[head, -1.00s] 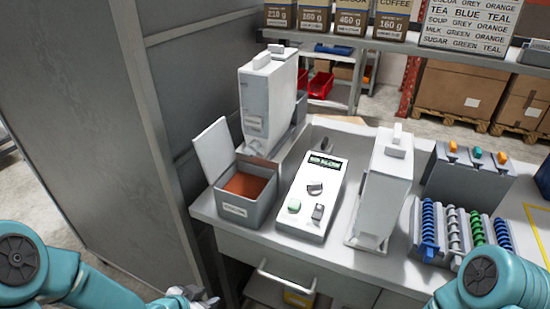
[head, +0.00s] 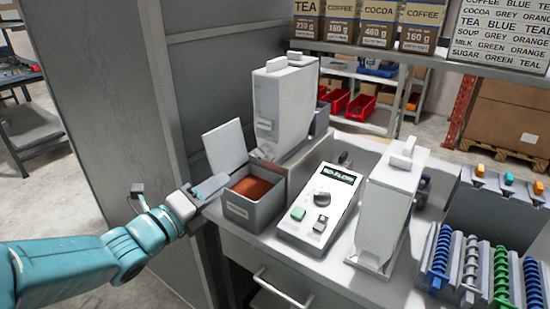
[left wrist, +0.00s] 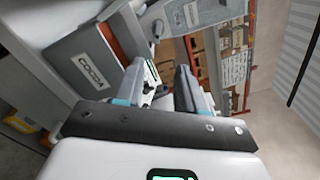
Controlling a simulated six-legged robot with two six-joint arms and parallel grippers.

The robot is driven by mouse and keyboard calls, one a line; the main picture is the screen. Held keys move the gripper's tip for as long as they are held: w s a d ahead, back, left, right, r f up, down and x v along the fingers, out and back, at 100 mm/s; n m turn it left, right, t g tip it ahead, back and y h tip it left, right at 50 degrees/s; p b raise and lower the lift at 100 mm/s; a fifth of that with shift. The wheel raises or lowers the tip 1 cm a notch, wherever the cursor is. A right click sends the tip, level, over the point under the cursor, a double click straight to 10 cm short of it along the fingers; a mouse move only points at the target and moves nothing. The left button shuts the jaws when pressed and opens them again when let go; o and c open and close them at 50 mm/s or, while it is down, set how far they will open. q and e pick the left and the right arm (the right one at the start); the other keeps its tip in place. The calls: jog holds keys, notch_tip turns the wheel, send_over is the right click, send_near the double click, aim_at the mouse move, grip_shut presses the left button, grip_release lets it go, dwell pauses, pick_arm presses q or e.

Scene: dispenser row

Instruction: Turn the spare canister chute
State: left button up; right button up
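Two white canisters stand on the counter. One canister (head: 283,105) is at the back, behind an open grey bin. The other canister (head: 388,205) is nearer, right of the control box. I cannot tell which is the spare, and neither chute shows clearly. My left gripper (head: 212,187) is at the left of the grey bin (head: 238,212), near the counter's left edge, well apart from both canisters. In the left wrist view my left gripper (left wrist: 160,88) has its fingers apart with nothing held between them. The bin (left wrist: 85,62) with its label is close beyond them. My right gripper is out of view.
The control box (head: 322,206) with a display, knob and buttons stands between the canisters. A rack (head: 480,265) of coloured coils is at the right. The bin's raised lid (head: 225,147) and the grey cabinet wall (head: 130,110) bound the left side.

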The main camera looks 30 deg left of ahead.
aim_at(258, 157)
pick_arm(q)
jog(key=w+p, duration=0.1)
jog(key=w, duration=0.4)
jog(key=w+p, duration=0.1)
jog(key=w, duration=0.4)
jog(key=w+p, duration=0.1)
jog(key=w, duration=0.3)
jog(key=shift+w+d, duration=0.25)
jog(key=shift+w, duration=0.15)
jog(key=shift+w+d, duration=0.15)
jog(key=shift+w, duration=0.25)
jog(key=shift+f, duration=0.1)
jog(key=shift+c, duration=0.3)
grip_shut()
